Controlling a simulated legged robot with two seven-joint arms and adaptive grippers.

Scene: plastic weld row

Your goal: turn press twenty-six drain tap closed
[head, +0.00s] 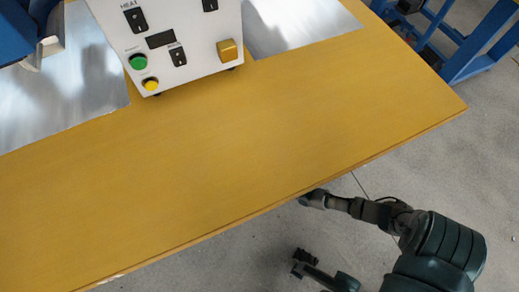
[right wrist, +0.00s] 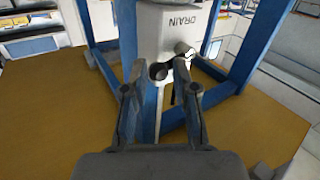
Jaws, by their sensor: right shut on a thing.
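The drain tap shows in the right wrist view on a white housing marked DRAIN (right wrist: 180,18). It has a dark round end (right wrist: 158,71) and a short grey cylinder (right wrist: 185,49) to the right of it. My right gripper (right wrist: 160,72) is at the tap, its two fingers apart with the dark round end between their tips. It is shut on the tap. Which way the tap is turned I cannot tell. In the head view my right arm reaches to the front table edge, and the tap is not visible. My left gripper is not in view.
In the head view a wide yellow-brown table (head: 250,130) is mostly bare. A white control box (head: 185,45) with switches and green and yellow buttons stands at its back. Blue frame legs (right wrist: 125,35) flank the drain housing in the right wrist view.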

